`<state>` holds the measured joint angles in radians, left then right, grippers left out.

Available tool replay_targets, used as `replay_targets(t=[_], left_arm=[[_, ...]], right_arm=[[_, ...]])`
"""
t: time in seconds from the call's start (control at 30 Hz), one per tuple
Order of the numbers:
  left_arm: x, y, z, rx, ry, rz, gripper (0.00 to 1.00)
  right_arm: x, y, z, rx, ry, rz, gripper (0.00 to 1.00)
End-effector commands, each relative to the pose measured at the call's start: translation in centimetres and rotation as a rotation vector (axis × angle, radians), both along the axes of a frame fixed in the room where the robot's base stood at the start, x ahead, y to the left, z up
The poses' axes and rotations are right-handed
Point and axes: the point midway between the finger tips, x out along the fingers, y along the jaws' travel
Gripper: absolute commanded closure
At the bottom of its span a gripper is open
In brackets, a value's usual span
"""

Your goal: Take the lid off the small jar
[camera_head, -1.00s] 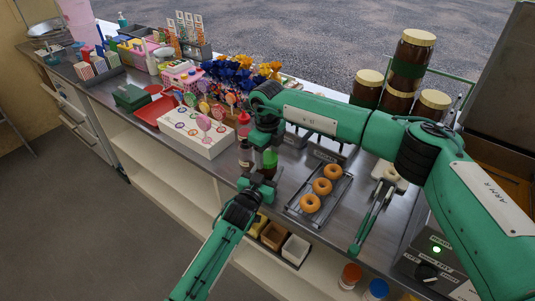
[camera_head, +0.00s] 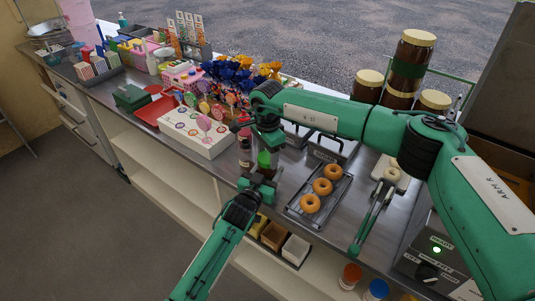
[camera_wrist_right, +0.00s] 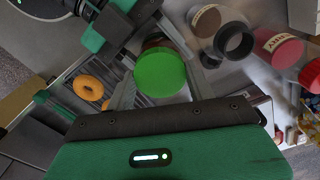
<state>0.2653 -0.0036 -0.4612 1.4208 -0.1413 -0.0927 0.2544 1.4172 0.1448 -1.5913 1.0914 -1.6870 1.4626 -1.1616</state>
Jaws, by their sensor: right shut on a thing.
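The small jar has a round green lid (camera_wrist_right: 160,73), with a strip of its dark brown body (camera_wrist_right: 158,43) showing beyond it in the right wrist view. In the head view the lid (camera_head: 265,160) shows as a green patch below my right wrist, at the counter's front edge. My right gripper (camera_head: 266,150) points down from the right arm; its fingers (camera_wrist_right: 160,88) lie on both sides of the lid, shut on it. My left gripper (camera_head: 259,187) comes from the front, close to the jar's lower part. Its fingertips and grip are hidden in both views.
A rack of doughnuts (camera_head: 345,190) lies just right of the jar. Bottles (camera_head: 245,153) stand close on its left, and a white lollipop box (camera_head: 190,140) is farther left. Large stacked jars (camera_head: 410,62) stand at the back right. Tubs (camera_head: 295,248) sit on the shelf below.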

Motion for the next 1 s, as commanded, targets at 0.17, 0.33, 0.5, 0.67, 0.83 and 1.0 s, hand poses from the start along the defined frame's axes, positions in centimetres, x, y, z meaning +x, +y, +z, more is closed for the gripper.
replay_targets(t=[0.17, 0.33, 0.5, 0.67, 0.83, 1.0], left_arm=[[0.0, 0.0, -0.1, 0.0, 0.001, 0.0, 1.0], [0.0, 0.0, -0.1, 0.0, 0.001, 0.0, 1.0], [0.0, 0.0, -0.1, 0.0, 0.001, 0.0, 1.0], [0.0, 0.0, -0.1, 0.0, 0.001, 0.0, 1.0], [0.0, 0.0, -0.1, 0.0, 0.001, 0.0, 1.0], [0.0, 0.0, -0.1, 0.0, 0.001, 0.0, 1.0]], right_arm=[[0.0, 0.0, 0.0, 0.0, 0.0, 0.002, 0.73], [0.0, 0.0, 0.0, 0.0, 0.0, 0.001, 0.73], [0.0, 0.0, 0.1, 0.0, 0.0, 0.0, 0.73], [0.0, 0.0, 0.5, 0.001, -0.001, 0.0, 0.73], [0.0, 0.0, 1.1, 0.0, 0.0, 0.0, 0.73], [0.0, 0.0, 1.7, 0.0, 0.0, -0.001, 0.73]])
